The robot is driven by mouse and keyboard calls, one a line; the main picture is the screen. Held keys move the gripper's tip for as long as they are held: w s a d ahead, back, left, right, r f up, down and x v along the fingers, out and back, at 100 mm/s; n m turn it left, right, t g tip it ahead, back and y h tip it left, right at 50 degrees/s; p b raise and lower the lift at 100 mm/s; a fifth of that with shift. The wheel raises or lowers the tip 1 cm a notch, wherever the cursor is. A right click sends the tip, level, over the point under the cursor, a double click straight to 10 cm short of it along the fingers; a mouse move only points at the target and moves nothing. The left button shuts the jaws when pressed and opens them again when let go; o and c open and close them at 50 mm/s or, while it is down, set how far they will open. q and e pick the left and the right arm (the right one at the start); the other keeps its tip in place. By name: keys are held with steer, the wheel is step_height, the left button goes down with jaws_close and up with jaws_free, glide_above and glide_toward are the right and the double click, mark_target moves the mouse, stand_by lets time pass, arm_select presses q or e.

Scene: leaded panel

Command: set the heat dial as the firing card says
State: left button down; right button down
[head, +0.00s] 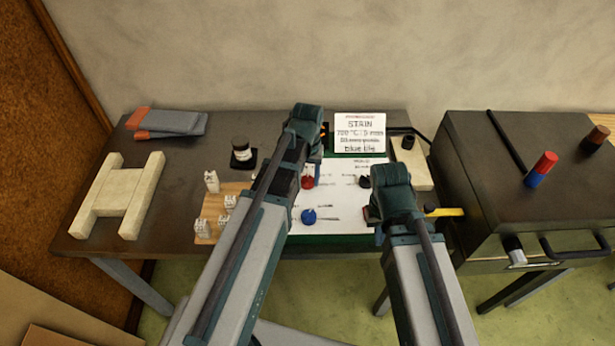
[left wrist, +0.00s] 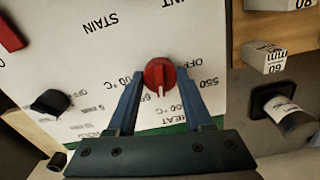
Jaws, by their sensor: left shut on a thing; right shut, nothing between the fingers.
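The white panel sheet (head: 335,170) lies on the table with a red dial (head: 308,182), a blue knob (head: 308,216) and a black knob (head: 364,181). The firing card (head: 360,133) stands behind it and reads STAIN, about 700 °C, 5 min and blue lit; its small print is blurred. In the left wrist view, my left gripper (left wrist: 160,80) is shut on the red dial above the word HEAT. My right gripper (head: 388,195) is shut and empty beside the sheet's right side.
Small white labelled blocks (head: 211,181) stand on a wooden board at left, near a dark jar (head: 241,155). A cream H-shaped block (head: 117,196) lies further left. A dark kiln-like box (head: 470,160) carrying a red-and-blue cylinder (head: 541,169) stands at right.

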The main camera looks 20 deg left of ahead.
arm_select(q)
steer(key=m, duration=0.4)
steer(key=shift+m, duration=0.4)
steer(key=m, duration=0.3)
steer(key=shift+m, duration=0.3)
steer(key=m, duration=0.4)
steer(key=shift+m, duration=1.7)
steer(key=shift+c, duration=1.5)
jaws_free()
steer(key=shift+r, duration=0.1)
